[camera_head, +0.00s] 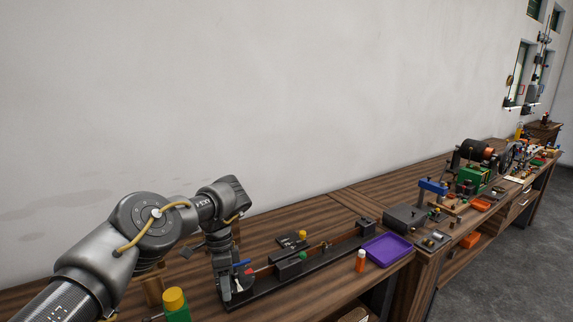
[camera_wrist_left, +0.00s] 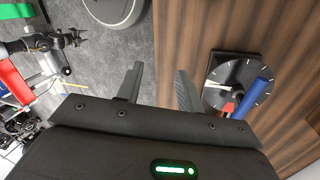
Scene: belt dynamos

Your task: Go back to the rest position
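My left arm comes in from the left in the head view, and its gripper (camera_head: 224,288) points down over the near-left part of the wooden bench. In the left wrist view the left gripper's two fingers (camera_wrist_left: 160,88) stand apart with nothing between them. A round grey dial (camera_wrist_left: 230,96) on a black square base lies on the bench to the right of the fingers, apart from them. A blue bar (camera_wrist_left: 257,90) and a small red piece are over the dial. Another dark gripper (camera_wrist_left: 77,39), apparently my right one, shows small at the upper left; its fingers are too small to judge.
Near the left gripper are a long black rail device (camera_head: 318,261) and a green block with a yellow knob (camera_head: 174,302). Several machines crowd the far bench. The grey floor (camera_head: 500,250) is clear.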

